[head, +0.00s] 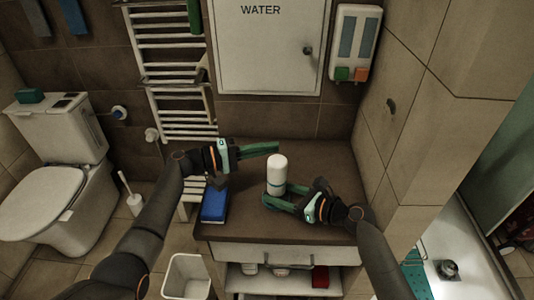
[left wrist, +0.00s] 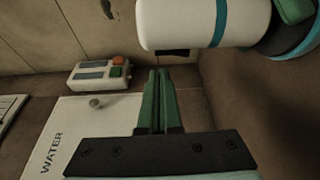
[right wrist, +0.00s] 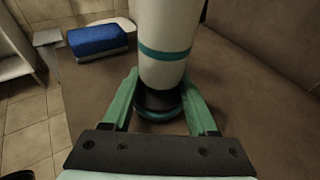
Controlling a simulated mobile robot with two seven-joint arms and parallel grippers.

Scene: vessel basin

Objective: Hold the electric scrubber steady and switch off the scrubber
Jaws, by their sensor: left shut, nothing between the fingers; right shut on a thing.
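The electric scrubber (head: 277,176) is a white upright cylinder with a teal band and a dark base, standing on the brown counter. My right gripper (head: 267,198) is shut around its lower part; the right wrist view shows the green fingers on both sides of the scrubber (right wrist: 165,40) near the dark base. My left gripper (head: 277,148) is shut and empty, its fingertips level with the scrubber's top and just behind or beside it.
A blue sponge (head: 214,205) lies at the counter's left front edge. The brown counter (head: 320,160) is otherwise mostly clear. Behind it are the white WATER cabinet (head: 265,60) and a soap dispenser (head: 354,42). A tiled wall (head: 400,130) bounds the right side.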

